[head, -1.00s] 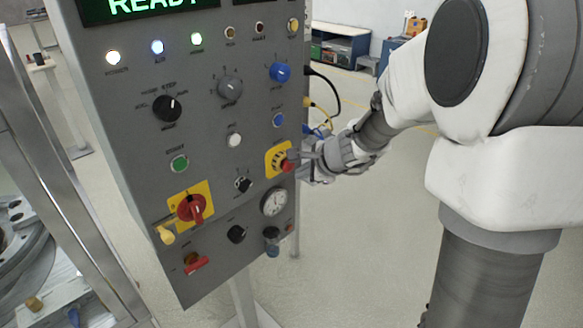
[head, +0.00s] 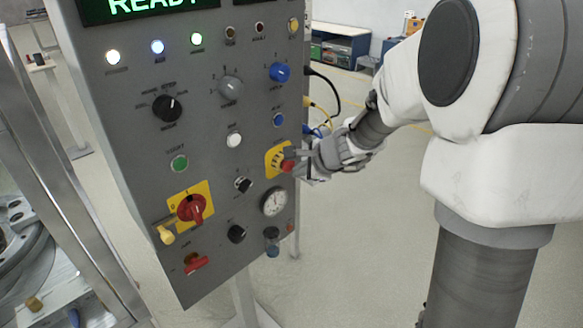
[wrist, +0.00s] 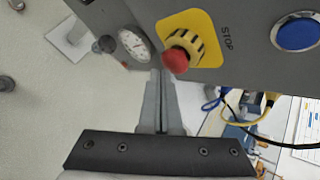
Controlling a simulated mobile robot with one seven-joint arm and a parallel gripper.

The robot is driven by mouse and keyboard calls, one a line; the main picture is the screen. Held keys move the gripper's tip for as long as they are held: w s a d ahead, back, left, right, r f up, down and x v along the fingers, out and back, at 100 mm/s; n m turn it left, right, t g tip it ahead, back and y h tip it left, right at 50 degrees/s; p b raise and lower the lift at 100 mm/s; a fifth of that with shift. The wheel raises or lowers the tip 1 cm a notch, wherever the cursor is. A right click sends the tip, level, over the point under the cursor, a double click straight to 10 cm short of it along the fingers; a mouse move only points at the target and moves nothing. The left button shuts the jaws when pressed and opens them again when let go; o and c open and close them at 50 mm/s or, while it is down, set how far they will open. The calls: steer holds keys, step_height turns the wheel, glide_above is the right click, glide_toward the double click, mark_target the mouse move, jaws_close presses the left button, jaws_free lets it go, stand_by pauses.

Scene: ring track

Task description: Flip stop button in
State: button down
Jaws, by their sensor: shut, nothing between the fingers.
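The stop button is a red mushroom head (wrist: 176,60) on a yellow plate (wrist: 203,28) marked STOP in the wrist view. In the head view the red button (head: 288,165) is near the panel's right edge, on its yellow plate (head: 272,158). My gripper (wrist: 162,75) is shut and empty, its fingertips just beside the red head in the wrist view. In the head view my gripper (head: 296,164) is at the button's right. I cannot tell whether the fingers touch the button.
The grey panel (head: 120,120) carries several knobs. Cables (head: 322,125) hang at the panel's right edge.

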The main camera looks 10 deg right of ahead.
steer(key=shift+w+a, duration=0.35)
steer(key=shift+w, duration=0.05)
stand_by(0.4)
steer(key=shift+s+d, duration=0.1)
stand_by(0.3)
steer(key=shift+s+d+b, duration=0.3)
steer(key=shift+s+d, duration=0.15)
steer(key=shift+s, duration=0.25)
steer(key=shift+d, duration=0.1)
steer(key=s+d, duration=0.1)
steer(key=s, duration=0.1)
steer(key=s+d+b, duration=0.1)
steer(key=s, duration=0.1)
steer(key=shift+d, duration=0.4)
